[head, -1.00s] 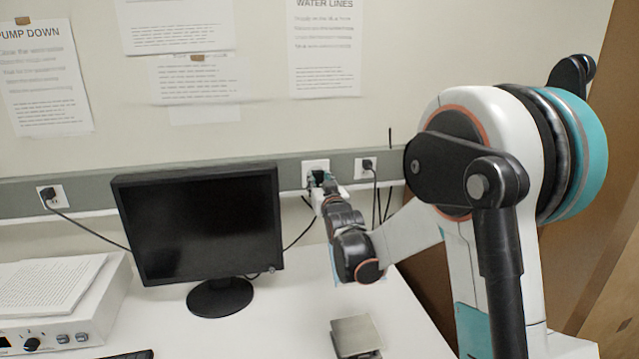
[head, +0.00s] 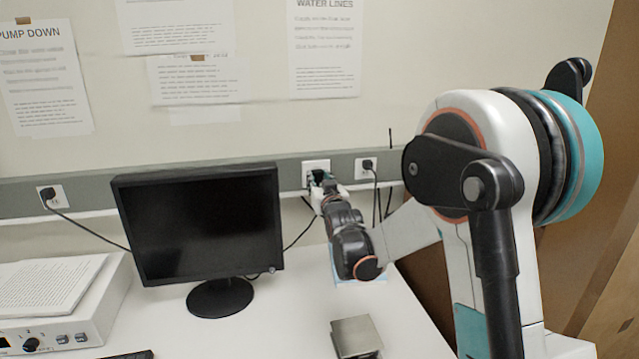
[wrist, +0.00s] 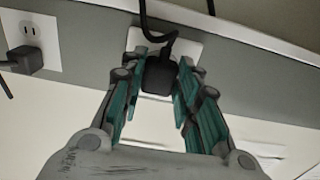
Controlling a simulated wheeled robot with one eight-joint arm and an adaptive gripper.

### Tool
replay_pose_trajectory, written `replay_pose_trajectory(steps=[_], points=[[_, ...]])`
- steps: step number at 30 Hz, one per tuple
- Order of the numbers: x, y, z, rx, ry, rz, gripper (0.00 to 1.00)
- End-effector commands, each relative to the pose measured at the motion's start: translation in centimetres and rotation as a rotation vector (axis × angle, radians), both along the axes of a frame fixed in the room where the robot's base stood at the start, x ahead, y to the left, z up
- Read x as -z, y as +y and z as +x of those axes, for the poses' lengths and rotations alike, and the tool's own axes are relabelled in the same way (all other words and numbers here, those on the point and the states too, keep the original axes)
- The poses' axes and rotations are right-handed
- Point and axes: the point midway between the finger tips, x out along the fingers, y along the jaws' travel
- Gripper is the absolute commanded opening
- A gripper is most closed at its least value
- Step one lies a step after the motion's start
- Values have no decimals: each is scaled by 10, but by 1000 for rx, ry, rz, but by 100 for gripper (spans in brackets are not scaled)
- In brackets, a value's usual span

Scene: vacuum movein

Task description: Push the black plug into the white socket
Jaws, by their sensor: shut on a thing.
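The black plug (wrist: 158,76) sits between the teal-padded fingers of my gripper (wrist: 160,66) in the wrist view, with its black cable curling up from it. My gripper is shut on the plug. The white socket (wrist: 134,38) is directly behind the plug, which covers its middle. I cannot tell how deep the plug sits or whether any gap is left. In the head view my gripper (head: 320,182) is at the white socket (head: 313,165) on the grey wall rail. The fingers there largely hide the plug.
A second socket with a plug (head: 367,165) is just right of my gripper; the wrist view shows it at left (wrist: 38,60). The monitor (head: 200,225) stands close on the left. A metal-topped box (head: 356,336) is on the desk. Cables hang below the rail.

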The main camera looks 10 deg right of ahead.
Motion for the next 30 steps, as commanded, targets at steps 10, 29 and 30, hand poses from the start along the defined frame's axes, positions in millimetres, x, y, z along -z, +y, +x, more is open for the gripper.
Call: replay_pose_trajectory(steps=[10,29,30], points=[[0,0,3,0,0,0,53],[0,0,-48,0,0,0,53],[0,0,-57,0,0,0,53]])
